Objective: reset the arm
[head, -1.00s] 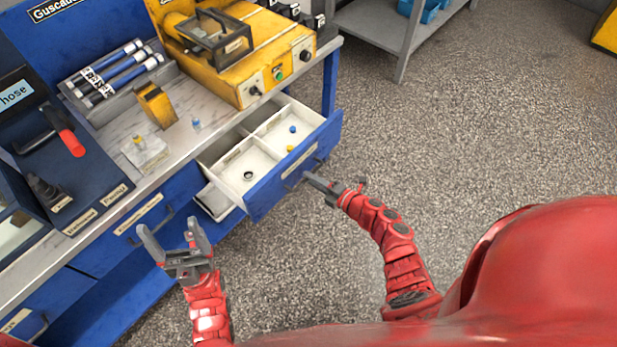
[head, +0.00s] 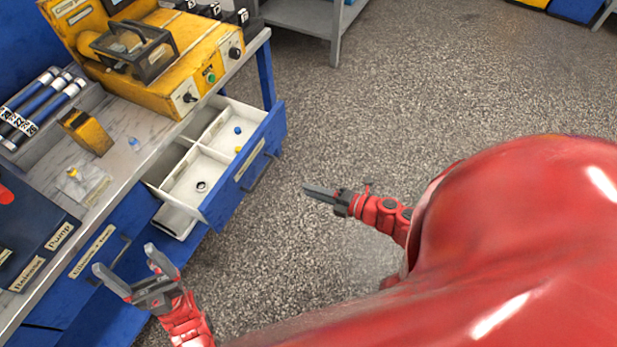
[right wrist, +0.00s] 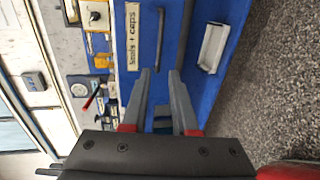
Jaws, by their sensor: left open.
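My right gripper (head: 308,190) is seen almost edge-on in the head view, over the floor to the right of the open drawer and apart from its handle. In the right wrist view its two fingers (right wrist: 161,72) stand apart with nothing between them. My left gripper (head: 124,258) is open and empty in front of the workbench, at the lower left of the head view. The blue drawer (head: 240,175) is pulled out and has white compartments. Its labelled front (right wrist: 132,38) and handle (right wrist: 160,38) show in the right wrist view.
The drawer holds a dark ring (head: 202,186), a blue piece (head: 238,130) and a yellow piece (head: 238,149). A yellow machine (head: 165,75) and a yellow block (head: 86,131) stand on the workbench (head: 150,120). The speckled floor (head: 400,100) is clear on the right.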

